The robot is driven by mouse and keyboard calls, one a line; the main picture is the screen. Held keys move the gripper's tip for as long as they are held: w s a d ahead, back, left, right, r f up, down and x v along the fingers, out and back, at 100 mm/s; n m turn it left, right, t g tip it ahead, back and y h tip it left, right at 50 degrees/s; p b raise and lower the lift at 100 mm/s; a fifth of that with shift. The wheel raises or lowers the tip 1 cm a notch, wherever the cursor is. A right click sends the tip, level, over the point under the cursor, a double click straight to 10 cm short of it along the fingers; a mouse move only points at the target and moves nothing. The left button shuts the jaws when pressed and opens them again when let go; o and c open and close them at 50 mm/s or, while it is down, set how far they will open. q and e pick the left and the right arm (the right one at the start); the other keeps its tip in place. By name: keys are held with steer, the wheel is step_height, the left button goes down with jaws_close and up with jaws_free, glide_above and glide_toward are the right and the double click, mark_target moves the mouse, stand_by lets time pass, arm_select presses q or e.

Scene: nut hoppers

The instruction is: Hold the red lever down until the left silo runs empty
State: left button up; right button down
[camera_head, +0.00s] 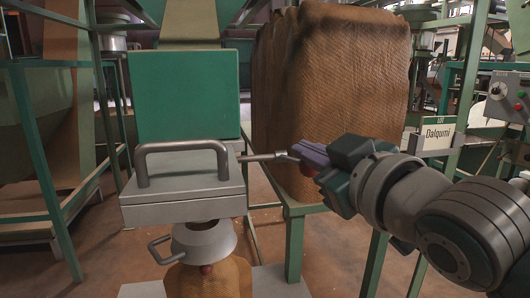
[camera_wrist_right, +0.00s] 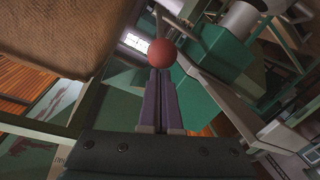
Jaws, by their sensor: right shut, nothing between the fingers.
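The lever is a thin metal rod (camera_head: 265,157) sticking out from the right side of a grey box, with a red ball knob (camera_head: 309,169) at its end. In the right wrist view the red knob (camera_wrist_right: 162,53) shows just past the shut fingertips (camera_wrist_right: 160,72). I cannot tell whether they touch it. A green hopper (camera_head: 188,95) stands behind the grey box; its contents are hidden. My left gripper is not in view.
The grey box (camera_head: 185,168) has a bent handle on top and a spout (camera_head: 204,242) below, over a brown sack (camera_head: 208,280). A large brown sack-like block (camera_head: 335,75) stands behind my right arm. Green frame posts (camera_head: 295,245) stand close below the arm.

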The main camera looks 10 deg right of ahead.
step_height(320, 180, down, 12)
steer(key=n+t+y+b, duration=0.1)
steer(key=t+b, duration=0.6)
steer(key=b, duration=1.8)
steer(key=shift+s+n+y, duration=0.3)
steer(key=shift+y, duration=0.1)
stand_by(0.3)
stand_by(0.6)
steer(key=shift+f, duration=0.1)
stand_by(2.5)
stand_by(1.1)
